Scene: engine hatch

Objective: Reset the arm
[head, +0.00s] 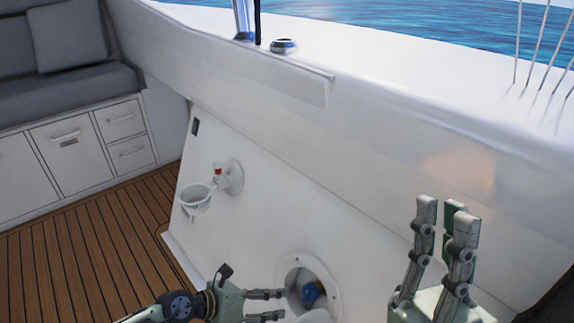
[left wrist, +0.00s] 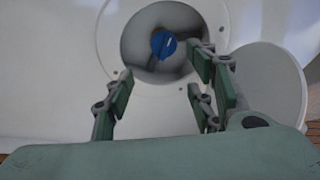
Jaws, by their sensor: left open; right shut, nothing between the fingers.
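My left gripper (head: 282,304) is open in front of the round hatch opening (head: 290,274) in the white wall, low in the head view. In the left wrist view its spread fingers (left wrist: 160,84) are empty, with the opening beyond them. A blue knob or handle (head: 311,292) sits inside the opening; it also shows in the left wrist view (left wrist: 163,45), apart from the fingers. My right gripper (head: 444,212) is raised at the right of the head view, fingers pointing up, shut with nothing in it.
A round white lid (left wrist: 268,82) stands right of the opening in the left wrist view. A white cup-like holder (head: 195,199) and a red-tipped fitting (head: 218,172) are on the wall. Cabinets (head: 68,143) stand at the left. The wooden floor (head: 80,250) is clear.

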